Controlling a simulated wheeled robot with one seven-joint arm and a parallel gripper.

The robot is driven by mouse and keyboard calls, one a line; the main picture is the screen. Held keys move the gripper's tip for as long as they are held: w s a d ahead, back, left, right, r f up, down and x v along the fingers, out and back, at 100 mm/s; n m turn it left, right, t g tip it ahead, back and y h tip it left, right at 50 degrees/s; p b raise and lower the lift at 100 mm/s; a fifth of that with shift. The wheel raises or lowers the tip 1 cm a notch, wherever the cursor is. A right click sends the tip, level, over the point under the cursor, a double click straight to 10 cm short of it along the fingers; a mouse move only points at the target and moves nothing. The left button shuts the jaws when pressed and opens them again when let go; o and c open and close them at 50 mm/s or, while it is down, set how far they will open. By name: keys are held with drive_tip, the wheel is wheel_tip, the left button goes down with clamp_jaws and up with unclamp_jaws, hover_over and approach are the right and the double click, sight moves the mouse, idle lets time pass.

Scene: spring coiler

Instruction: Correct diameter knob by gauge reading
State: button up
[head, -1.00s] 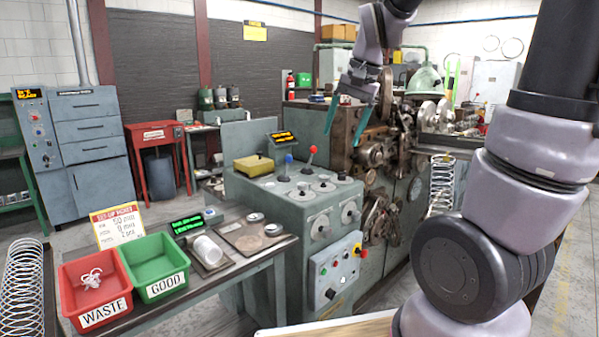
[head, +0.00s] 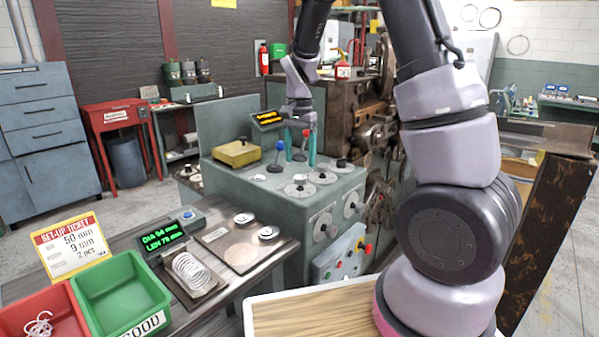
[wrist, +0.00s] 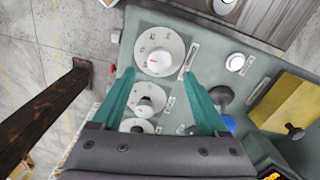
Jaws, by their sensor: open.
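The gauge display (head: 160,238) shows green text that looks like DIA 54 mm, with a LEN line below. A coiled spring (head: 190,270) lies on the gauge plate beside it. The set-up ticket (head: 72,245) reads 50 mm, 9 mm, 2 pcs. Several round dials with knobs sit on the console, including a top dial (head: 299,189); their labels are too small to read. My gripper (head: 300,158) is open and empty above the console top. In the wrist view its teal fingers (wrist: 159,75) straddle the area beside a white dial with a knob (wrist: 158,55).
A blue-ball lever (head: 279,147) and a red-ball lever (head: 306,133) stand close to my fingers. A yellow block (head: 237,153) lies at the console's left. The red bin (head: 40,312) and green bin (head: 120,290) stand on the bench. A wooden-topped surface (head: 310,315) is in front.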

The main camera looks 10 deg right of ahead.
sight(300, 176)
wheel_tip(300, 176, down, 5)
drive_tip(key=shift+f, duration=0.2)
clamp_jaws()
